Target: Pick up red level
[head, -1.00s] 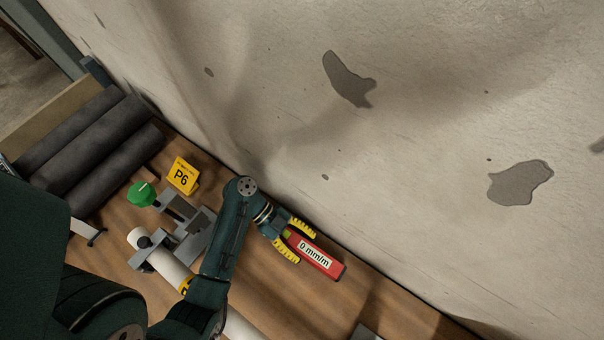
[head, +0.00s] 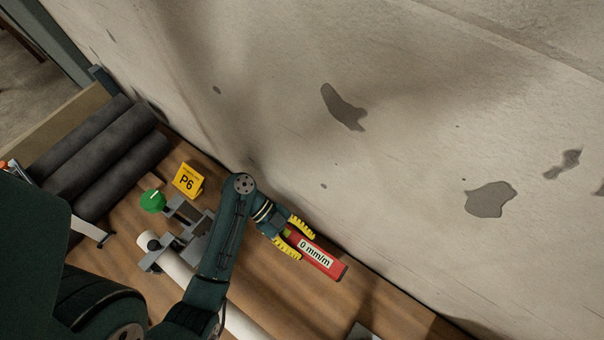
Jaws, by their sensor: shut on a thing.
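The red level (head: 332,267) is a red bar with a white label reading "0 mm/m" and a dark end cap. It is near the wall at the back of the wooden bench, in the lower middle of the head view. My gripper (head: 293,238) has yellow fingers on both sides of the level's left end and is shut on it. A small yellow-green patch shows on the level between the fingers. I cannot tell whether the level touches the bench or is just above it.
A yellow P6 marker (head: 187,181) and a clamp with a green knob (head: 152,201) stand left of my arm. A white pipe (head: 178,267) runs below the arm. Dark rolls (head: 97,157) lie at the far left. The wall (head: 420,160) rises close behind the level.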

